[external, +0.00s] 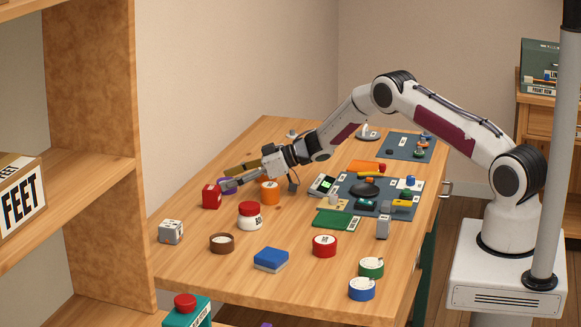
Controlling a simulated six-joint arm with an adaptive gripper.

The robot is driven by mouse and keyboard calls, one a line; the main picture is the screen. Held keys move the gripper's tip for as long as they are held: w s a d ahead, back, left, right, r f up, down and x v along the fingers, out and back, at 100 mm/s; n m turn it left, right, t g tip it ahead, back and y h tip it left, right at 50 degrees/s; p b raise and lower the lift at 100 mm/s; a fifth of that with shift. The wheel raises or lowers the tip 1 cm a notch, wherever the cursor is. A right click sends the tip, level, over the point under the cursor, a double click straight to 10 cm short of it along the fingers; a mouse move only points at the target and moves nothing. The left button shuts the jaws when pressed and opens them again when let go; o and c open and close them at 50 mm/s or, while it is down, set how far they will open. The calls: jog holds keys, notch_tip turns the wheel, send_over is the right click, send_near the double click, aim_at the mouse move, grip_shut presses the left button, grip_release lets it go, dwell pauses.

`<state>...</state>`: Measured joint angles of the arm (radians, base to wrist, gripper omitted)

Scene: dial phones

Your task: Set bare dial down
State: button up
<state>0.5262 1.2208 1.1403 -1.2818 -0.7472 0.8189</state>
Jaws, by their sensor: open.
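My gripper (232,183) is at the left end of the arm, low over the far left part of the wooden table, with its fingers reaching left. It is open, and I see nothing held between the fingers. I cannot say for sure which item is the bare dial. A dark round piece (365,189) lies on the near dark mat (345,183), and a pale round item with a dark top (368,133) sits at the back.
A red box (211,196), an orange round container (269,191) and a red-lidded jar (249,215) stand close to the gripper. A green-screened device (322,185) is beside the mat. Several tape rolls and a blue block (271,259) are in front. Bare wood lies between them.

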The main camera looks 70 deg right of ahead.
jog(key=shift+v, duration=1.35)
notch_tip(320, 180, up, 7)
jog(key=shift+w, duration=0.1)
notch_tip(320, 180, up, 17)
jog(key=s+a+m+h, duration=0.2)
jog(key=h, duration=0.2)
jog(key=s+a+r+m+g+h, duration=0.15)
jog(key=s+a+r, duration=0.35)
jog(key=s, duration=0.5)
jog(key=s+a+r+m+g+h, duration=0.1)
jog(key=s+a+r+h, duration=0.1)
jog(key=s+a+r, duration=0.5)
jog(key=s+a+f+g+y, duration=0.1)
jog(key=s+a+f, duration=0.2)
jog(key=s, duration=0.9)
jog(key=s+a+f+n+g+y, duration=0.1)
jog(key=s+a, duration=0.4)
jog(key=s, duration=0.7)
jog(key=s+a+f+g+y, duration=0.2)
jog(key=s+a+f+g, duration=0.1)
jog(key=s, duration=0.9)
notch_tip(320, 180, down, 3)
jog(key=shift+a+r, duration=0.1)
jog(key=shift+a, duration=0.8)
